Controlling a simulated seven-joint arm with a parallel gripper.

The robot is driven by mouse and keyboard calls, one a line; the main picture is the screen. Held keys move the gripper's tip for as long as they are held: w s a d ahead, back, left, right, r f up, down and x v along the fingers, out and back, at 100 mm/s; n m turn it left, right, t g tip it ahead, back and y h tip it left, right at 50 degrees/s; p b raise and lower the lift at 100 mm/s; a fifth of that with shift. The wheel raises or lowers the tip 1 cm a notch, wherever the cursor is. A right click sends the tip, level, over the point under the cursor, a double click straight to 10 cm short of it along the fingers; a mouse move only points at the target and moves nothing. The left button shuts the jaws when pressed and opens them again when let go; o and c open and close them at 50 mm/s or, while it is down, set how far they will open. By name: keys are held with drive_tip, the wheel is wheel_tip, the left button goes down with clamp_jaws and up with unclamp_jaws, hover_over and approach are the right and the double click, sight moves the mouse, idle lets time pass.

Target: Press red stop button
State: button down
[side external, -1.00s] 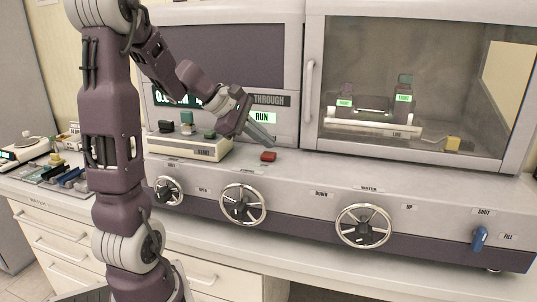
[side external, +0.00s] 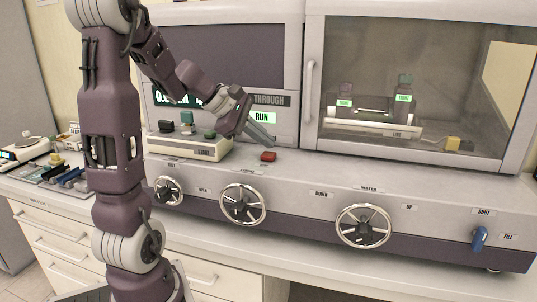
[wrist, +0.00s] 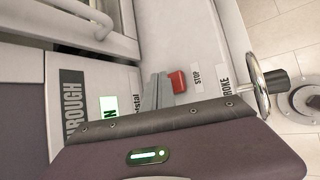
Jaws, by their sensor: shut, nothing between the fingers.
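The red stop button (side external: 268,156) sits on the machine's grey ledge, below the green RUN display. It also shows in the wrist view (wrist: 177,81), beside a STOP label (wrist: 197,77). My gripper (side external: 272,145) is shut and empty, its fingers tilted down toward the button from the upper left. In the wrist view the fingertips (wrist: 158,77) appear just beside the red button. A small gap seems to show in the side view, but I cannot tell exactly how far apart they are.
The machine (side external: 330,172) has a glass-fronted chamber (side external: 440,70) at right. A white box with a START label (side external: 190,147) stands left of the button. Handwheels (side external: 243,204) line the front, with a blue lever (side external: 479,239) at far right. The ledge right of the button is clear.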

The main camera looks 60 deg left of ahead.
sight(265, 154)
drive_tip(key=shift+f, duration=0.45)
drive_tip(key=shift+f, duration=0.5)
idle(0.7)
drive_tip(key=shift+r, duration=1)
drive_tip(key=shift+r, duration=2.5)
